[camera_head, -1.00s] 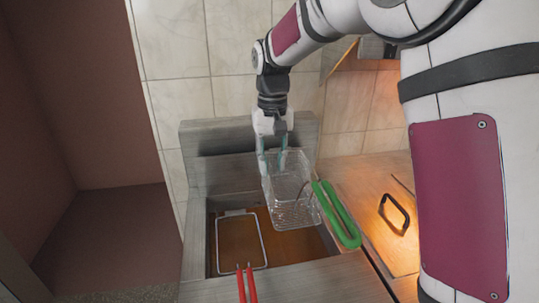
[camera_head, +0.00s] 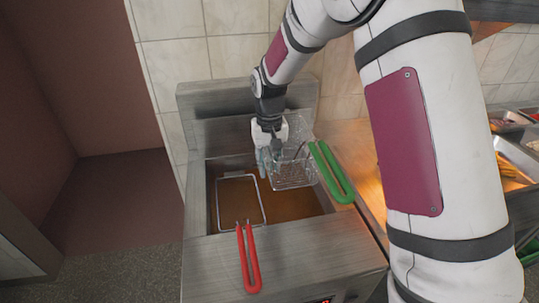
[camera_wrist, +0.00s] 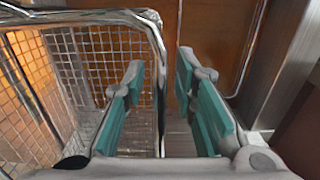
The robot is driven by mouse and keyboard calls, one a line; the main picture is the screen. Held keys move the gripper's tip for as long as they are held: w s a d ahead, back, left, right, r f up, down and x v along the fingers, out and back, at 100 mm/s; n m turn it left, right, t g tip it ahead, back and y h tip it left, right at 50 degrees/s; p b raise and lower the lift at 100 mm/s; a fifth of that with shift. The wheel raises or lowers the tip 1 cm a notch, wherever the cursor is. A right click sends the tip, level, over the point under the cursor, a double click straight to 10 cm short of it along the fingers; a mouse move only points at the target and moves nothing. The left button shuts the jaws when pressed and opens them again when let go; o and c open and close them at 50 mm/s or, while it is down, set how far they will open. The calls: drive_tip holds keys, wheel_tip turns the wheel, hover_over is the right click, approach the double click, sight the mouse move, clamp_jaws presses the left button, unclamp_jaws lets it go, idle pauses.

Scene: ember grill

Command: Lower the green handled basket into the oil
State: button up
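The green-handled basket (camera_head: 291,172) is a wire mesh basket held up over the right part of the fryer vat, its green handle (camera_head: 331,172) pointing to the front right. The brown oil (camera_head: 290,205) lies below it. My gripper (camera_head: 268,165) is down at the basket's left side. In the wrist view, my gripper (camera_wrist: 165,95) is open, with its teal pads apart. The green-handled basket's rim wire (camera_wrist: 158,50) runs between the two fingers, with the mesh at left. I cannot tell whether either finger touches the wire.
A second basket (camera_head: 240,203) with a red handle (camera_head: 249,258) sits low in the left part of the vat. The steel fryer back (camera_head: 225,115) rises behind. A lit counter and food trays (camera_head: 515,170) are at the right, partly behind my arm.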

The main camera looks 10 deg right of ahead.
drive_tip(key=shift+f, duration=0.1)
drive_tip(key=shift+c, duration=0.6)
clamp_jaws()
drive_tip(key=shift+o, duration=0.9)
unclamp_jaws()
